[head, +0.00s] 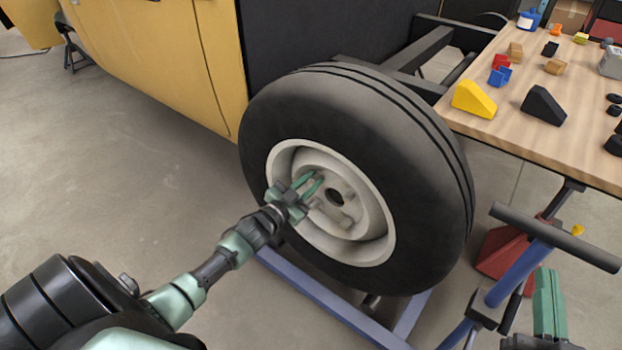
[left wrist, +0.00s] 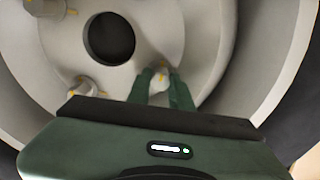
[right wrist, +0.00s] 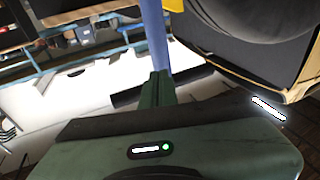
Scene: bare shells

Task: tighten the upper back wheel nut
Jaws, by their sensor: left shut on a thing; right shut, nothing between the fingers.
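The wheel (head: 262,120) has a black tyre and a pale rim with a round centre hole (left wrist: 110,38). My left gripper (head: 317,178) reaches into the rim, at the upper left of the hub in the head view. In the left wrist view its green fingers (left wrist: 160,88) are shut on a pale wheel nut (left wrist: 158,68) with a yellow mark. Two other wheel nuts show there, one lower left (left wrist: 84,88) and one upper left (left wrist: 45,6). My right gripper (head: 547,275) is shut and empty at the lower right, away from the wheel.
A blue stand with a dark crossbar (head: 555,238) rises close to my right gripper. A wooden workbench (head: 500,120) with chocks and small parts is at the right. A yellow vehicle body (head: 165,60) is behind the wheel.

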